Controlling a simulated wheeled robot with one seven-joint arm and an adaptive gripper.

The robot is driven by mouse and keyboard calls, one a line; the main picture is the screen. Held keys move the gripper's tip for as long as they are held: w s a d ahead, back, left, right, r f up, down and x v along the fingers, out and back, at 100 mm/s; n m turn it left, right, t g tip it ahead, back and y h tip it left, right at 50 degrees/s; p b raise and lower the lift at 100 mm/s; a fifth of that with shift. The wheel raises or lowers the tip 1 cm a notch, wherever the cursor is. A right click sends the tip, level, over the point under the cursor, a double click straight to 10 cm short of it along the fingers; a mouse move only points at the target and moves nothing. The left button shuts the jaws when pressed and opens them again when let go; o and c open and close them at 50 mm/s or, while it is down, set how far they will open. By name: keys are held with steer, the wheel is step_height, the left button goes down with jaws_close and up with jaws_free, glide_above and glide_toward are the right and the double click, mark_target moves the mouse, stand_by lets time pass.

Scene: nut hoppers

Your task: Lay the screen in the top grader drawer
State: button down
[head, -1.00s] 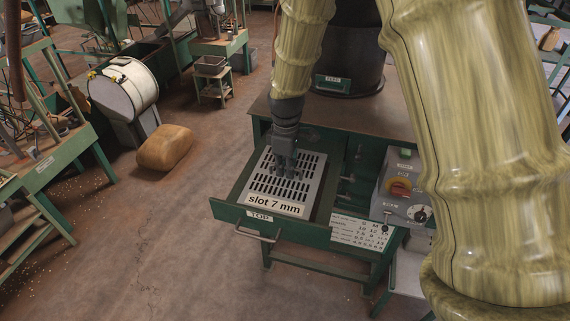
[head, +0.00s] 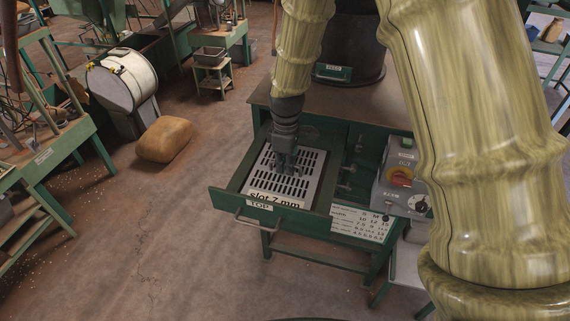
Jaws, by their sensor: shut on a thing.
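The screen (head: 309,188) is a light grey slotted plate marked "slot 7 mm". In the head view it lies flat within the outline of the open green drawer (head: 226,203), whose front is labelled "TOP". The drawer's front panel hides the lower part of the screen's lettering. My gripper (head: 285,168) points down over the middle of the screen and is shut on it. Its fingertips are small and dark here, so the exact grip is hard to see. Whether the screen touches the drawer floor cannot be told.
A control box (head: 400,180) with a red and yellow switch stands right of the drawer, above a white chart (head: 361,223). A dark hopper (head: 350,45) stands on the bench behind. A brown sack (head: 165,139) lies on the floor at left. Floor in front is clear.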

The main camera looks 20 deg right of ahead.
steer(key=c, duration=1.5)
jaws_free()
step_height(320, 180, up, 12)
steer(key=shift+f, duration=0.1)
step_height(320, 180, down, 12)
steer(key=shift+r, duration=0.15)
steer(key=shift+s, duration=0.1)
steer(key=shift+s, duration=0.1)
